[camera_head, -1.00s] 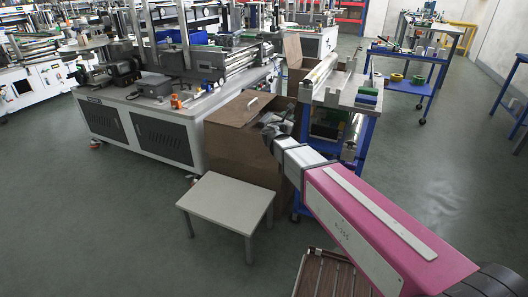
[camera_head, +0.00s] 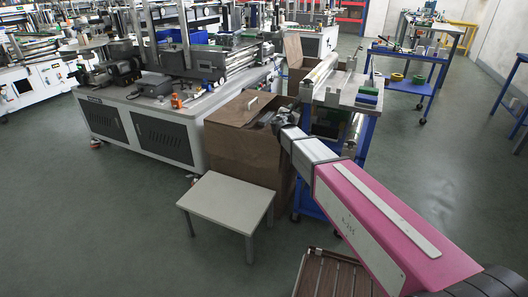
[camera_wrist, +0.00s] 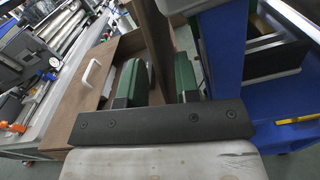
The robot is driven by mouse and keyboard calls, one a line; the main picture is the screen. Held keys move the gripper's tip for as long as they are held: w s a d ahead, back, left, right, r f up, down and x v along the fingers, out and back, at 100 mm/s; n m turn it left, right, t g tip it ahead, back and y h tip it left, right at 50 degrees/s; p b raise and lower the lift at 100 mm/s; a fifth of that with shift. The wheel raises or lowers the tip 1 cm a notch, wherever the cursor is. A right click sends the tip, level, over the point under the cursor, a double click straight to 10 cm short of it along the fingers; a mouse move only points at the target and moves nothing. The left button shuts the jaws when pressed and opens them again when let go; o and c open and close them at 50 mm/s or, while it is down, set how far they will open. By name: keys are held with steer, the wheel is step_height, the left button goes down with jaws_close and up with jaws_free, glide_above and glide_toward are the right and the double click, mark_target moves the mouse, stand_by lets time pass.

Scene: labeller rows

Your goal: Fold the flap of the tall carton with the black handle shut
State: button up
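A brown carton (camera_head: 240,155) stands between the white workbench and the blue cart in the head view. The handle on its top looks pale (camera_head: 252,103), not black; it shows white in the wrist view (camera_wrist: 90,73). My gripper (camera_head: 278,118) is at the carton's upper right edge. In the wrist view its two green fingers (camera_wrist: 160,78) are apart, and a brown upright panel (camera_wrist: 152,35) shows beyond and between them. I cannot tell whether they touch it. A dark slot shows at the top right; the flap's exact position is partly hidden.
A small grey table (camera_head: 228,198) stands in front of the carton. A blue cart (camera_head: 345,125) is close on the right and the white workbench (camera_head: 150,125) on the left. Another brown box (camera_head: 292,50) stands behind. The floor at front left is clear.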

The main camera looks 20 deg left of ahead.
jaws_close()
steer(key=shift+w+a+r+n, duration=0.1)
steer(key=shift+a+n, duration=0.75)
steer(key=shift+a, duration=0.55)
steer(key=shift+w+a+r+n, duration=0.1)
steer(key=shift+a+n, duration=0.75)
steer(key=shift+a, duration=0.5)
steer(key=shift+w+a+f+n, duration=0.1)
steer(key=shift+a+f+n, duration=0.15)
steer(key=shift+a+n, duration=0.5)
steer(key=shift+w+a+f+n, duration=0.15)
steer(key=shift+a+n, duration=0.3)
steer(key=shift+a, duration=0.55)
steer(key=shift+s+a+f+n, duration=0.1)
steer(key=shift+a+f+n, duration=0.2)
steer(key=shift+a+n, duration=0.45)
steer(key=shift+a, duration=0.1)
steer(key=shift+w+a+f+n, duration=0.1)
steer(key=shift+a+f+n, duration=0.4)
steer(key=shift+a, duration=0.25)
steer(key=shift+w+a+f+n, duration=0.1)
steer(key=shift+a+f+n, duration=0.35)
steer(key=shift+a+n, duration=0.2)
steer(key=shift+w+a+f+n, duration=0.1)
steer(key=shift+a+f+n, duration=0.4)
steer(key=shift+a, duration=0.3)
